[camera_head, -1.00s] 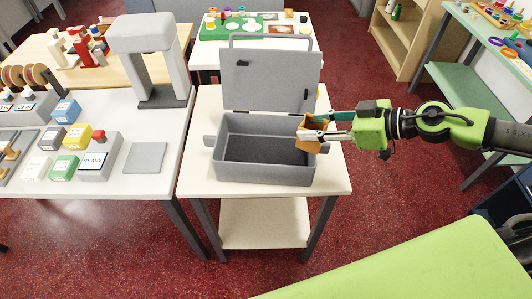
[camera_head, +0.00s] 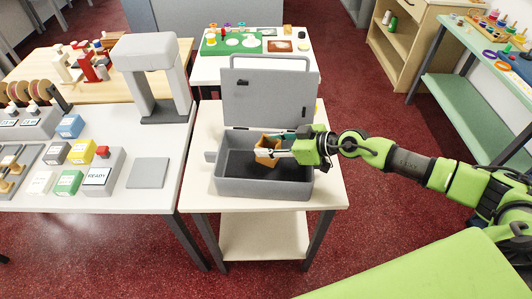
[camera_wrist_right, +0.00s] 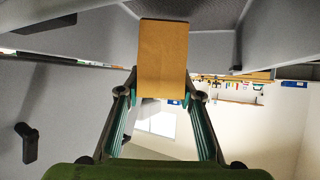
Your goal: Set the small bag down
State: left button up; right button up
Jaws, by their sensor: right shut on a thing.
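The small bag (camera_head: 265,157) is orange-brown. My right gripper (camera_head: 280,146) is shut on it and holds it over the inside of the open grey case (camera_head: 262,188), near the case's middle and back. In the right wrist view the bag (camera_wrist_right: 163,58) sits between the two fingertips (camera_wrist_right: 160,88), which press on its sides. Whether the bag touches the case floor cannot be told. My left gripper is not in view.
The case's lid (camera_head: 268,98) stands raised at the back. The case rests on a small cream table (camera_head: 325,190). To the left, a white counter (camera_head: 150,203) holds coloured boxes and a grey press (camera_head: 150,75).

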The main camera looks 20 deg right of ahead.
jog(key=shift+w+a+f, duration=0.15)
jog(key=shift+w+f, duration=0.05)
jog(key=shift+f, duration=0.1)
jog(key=f, duration=0.1)
jog(key=f+b, duration=0.1)
jog(key=f, duration=0.1)
jog(key=shift+w+a+f+b, duration=0.2)
jog(key=shift+f+b, duration=0.05)
jog(key=shift+b, duration=0.05)
jog(key=shift+f, duration=0.2)
jog(key=shift+r, duration=0.1)
jog(key=shift+f, duration=0.2)
jog(key=o, duration=0.8)
jog(key=shift+c, duration=0.2)
